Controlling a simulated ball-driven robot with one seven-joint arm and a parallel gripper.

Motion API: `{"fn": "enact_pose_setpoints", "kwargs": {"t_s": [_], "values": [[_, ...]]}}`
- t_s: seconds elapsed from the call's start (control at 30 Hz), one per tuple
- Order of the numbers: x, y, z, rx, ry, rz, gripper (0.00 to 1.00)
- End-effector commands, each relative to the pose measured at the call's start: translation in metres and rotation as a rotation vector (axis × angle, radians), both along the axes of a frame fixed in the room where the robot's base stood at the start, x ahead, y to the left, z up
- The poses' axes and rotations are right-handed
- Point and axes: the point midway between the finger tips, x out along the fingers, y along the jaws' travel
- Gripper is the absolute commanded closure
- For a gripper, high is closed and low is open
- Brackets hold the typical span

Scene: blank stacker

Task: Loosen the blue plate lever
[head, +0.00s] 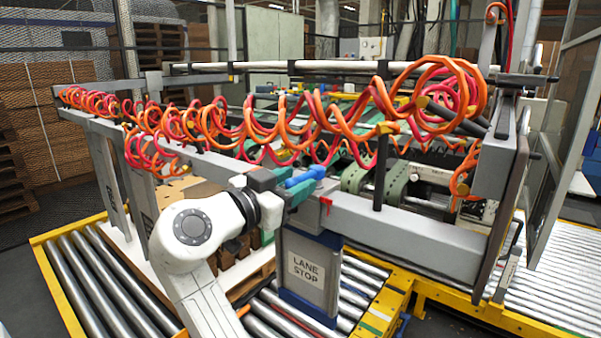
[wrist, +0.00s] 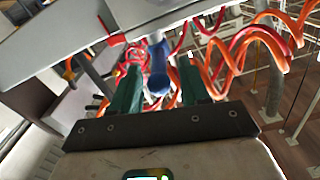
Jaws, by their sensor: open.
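The blue plate lever (head: 306,176) shows as a short blue handle on the near grey beam of the frame. It also shows in the wrist view (wrist: 157,80), between my two green fingers. My gripper (head: 295,192) is at the beam, right beside the lever. In the wrist view my gripper (wrist: 159,76) is open, with one finger on each side of the lever. Whether either finger touches it, I cannot tell. The lever's mount is partly hidden behind my fingers and the beam.
Coiled orange and red hoses (head: 340,120) hang along the beam (head: 400,228), close above my gripper. A small red part (head: 326,204) sits right of the lever. A "LANE STOP" post (head: 308,270) stands below. Roller conveyors (head: 110,285) with yellow edges run beneath.

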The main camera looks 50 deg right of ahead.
Motion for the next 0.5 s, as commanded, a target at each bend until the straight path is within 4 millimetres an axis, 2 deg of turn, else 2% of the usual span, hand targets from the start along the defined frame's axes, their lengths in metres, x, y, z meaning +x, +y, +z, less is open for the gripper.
{"fn": "enact_pose_setpoints", "kwargs": {"t_s": [0.1, 0.2, 0.5], "values": [[0.0, -0.015, 0.001, 0.001, 0.001, -0.002, 0.55], [0.001, -0.022, 0.0, 0.0, 0.001, -0.001, 0.55], [0.001, -0.026, -0.001, 0.001, 0.0, 0.0, 0.55]]}}
